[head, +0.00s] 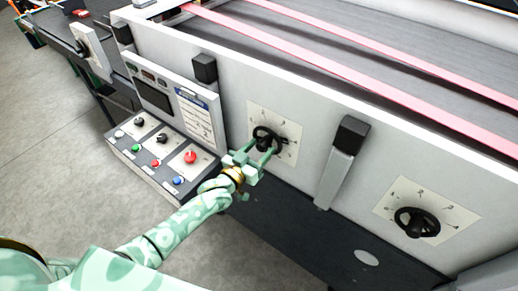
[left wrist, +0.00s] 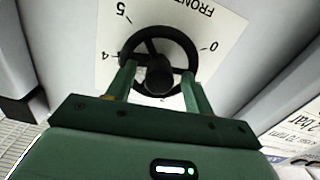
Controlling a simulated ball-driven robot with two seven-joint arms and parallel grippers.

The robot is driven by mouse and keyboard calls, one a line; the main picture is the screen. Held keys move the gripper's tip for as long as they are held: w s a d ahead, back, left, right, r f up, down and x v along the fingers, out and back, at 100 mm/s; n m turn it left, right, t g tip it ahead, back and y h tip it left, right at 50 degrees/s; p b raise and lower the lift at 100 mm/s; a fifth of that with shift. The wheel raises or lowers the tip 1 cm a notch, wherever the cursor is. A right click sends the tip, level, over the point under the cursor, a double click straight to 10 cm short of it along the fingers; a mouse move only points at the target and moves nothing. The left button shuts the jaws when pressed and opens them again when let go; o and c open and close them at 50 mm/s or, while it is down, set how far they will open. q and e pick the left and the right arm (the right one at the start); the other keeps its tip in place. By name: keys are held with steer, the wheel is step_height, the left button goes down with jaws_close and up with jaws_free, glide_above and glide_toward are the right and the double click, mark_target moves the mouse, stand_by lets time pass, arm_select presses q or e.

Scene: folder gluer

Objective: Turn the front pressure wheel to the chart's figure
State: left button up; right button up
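The front pressure wheel (head: 263,133) is a small black handwheel on a white dial plate (head: 286,124) on the machine's side wall. In the left wrist view the wheel (left wrist: 160,32) shows from close up, with upside-down "FRONT" lettering and figures such as 5, 4 and 0 around it. My left gripper (head: 264,153) is at the wheel, its two fingers spread apart on either side of the hub and overlapping the rim's lower part. I cannot tell whether they touch it. The chart (head: 195,117) is a white sheet on the control panel; its figures are too small to read. My right gripper is out of view.
A second black handwheel (head: 416,222) on its own dial plate sits further right. A black-topped bracket (head: 340,160) stands between the wheels. The control box (head: 165,157), with coloured buttons and knobs, lies left of my left gripper. Pink belts (head: 330,68) run along the top.

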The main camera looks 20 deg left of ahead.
arm_select(q)
steer(key=v, duration=1.6)
steer(key=shift+s+b, duration=0.2)
steer(key=shift+b, duration=0.2)
steer(key=shift+r, duration=0.1)
